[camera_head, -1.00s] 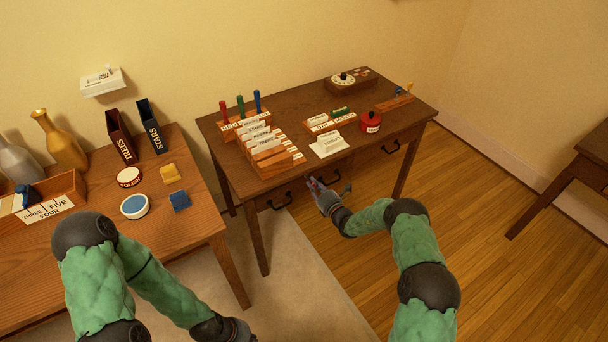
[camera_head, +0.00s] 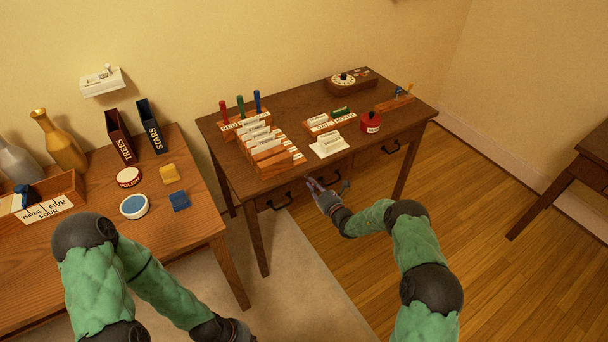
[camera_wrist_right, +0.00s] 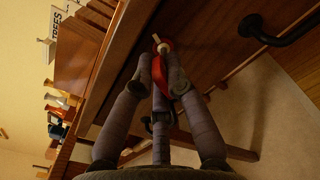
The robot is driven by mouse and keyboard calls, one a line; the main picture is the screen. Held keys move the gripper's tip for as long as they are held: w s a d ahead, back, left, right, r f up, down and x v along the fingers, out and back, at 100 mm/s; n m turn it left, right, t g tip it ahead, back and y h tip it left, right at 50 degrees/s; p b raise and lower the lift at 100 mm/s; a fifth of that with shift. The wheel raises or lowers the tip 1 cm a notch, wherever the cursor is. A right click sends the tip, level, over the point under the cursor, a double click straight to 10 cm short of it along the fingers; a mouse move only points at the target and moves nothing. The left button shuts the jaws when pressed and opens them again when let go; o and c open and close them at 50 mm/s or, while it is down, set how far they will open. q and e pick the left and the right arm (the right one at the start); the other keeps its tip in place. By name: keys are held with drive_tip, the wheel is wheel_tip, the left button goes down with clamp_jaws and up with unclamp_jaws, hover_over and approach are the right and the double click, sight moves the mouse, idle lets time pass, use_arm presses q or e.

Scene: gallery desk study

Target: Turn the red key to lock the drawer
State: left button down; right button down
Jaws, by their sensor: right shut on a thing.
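In the right wrist view, the red key (camera_wrist_right: 167,47) is at the dark wooden drawer front (camera_wrist_right: 205,42), with a small pale piece beside its tip. My right gripper (camera_wrist_right: 160,75) is shut on the red key, its fingers around the key's head. In the head view my right gripper (camera_head: 314,186) is at the front of the dark desk, just below the top's edge, and the key is hidden there. My left gripper (camera_head: 236,329) is low at the bottom edge, away from the desk, and its fingers cannot be made out.
A black drawer handle (camera_wrist_right: 262,32) is close to the key. The dark desk (camera_head: 226,172) carries a card file (camera_head: 268,158), a red pot (camera_head: 370,122) and a dial box (camera_head: 350,82). A lighter table (camera_head: 95,195) stands at left. Floor before the desk is clear.

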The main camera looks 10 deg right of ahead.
drive_tip(key=shift+w+d+r+n, duration=0.25)
drive_tip(key=shift+d+r+n, duration=0.25)
drive_tip(key=shift+n, duration=0.5)
drive_tip(key=shift+d+f, duration=0.1)
drive_tip(key=shift+f, duration=0.05)
drive_tip(key=shift+n, duration=1.1)
drive_tip(key=c, duration=1.2)
unclamp_jaws()
drive_tip(key=shift+o, duration=0.5)
drive_tip(key=shift+f, duration=0.25)
drive_tip(key=o, duration=0.4)
drive_tip(key=shift+s, duration=0.1)
drive_tip(key=shift+a+f, duration=0.1)
drive_tip(key=shift+a, duration=0.15)
drive_tip(key=shift+a+n+b, duration=0.15)
drive_tip(key=shift+n+b, duration=0.2)
drive_tip(key=shift+n, duration=0.05)
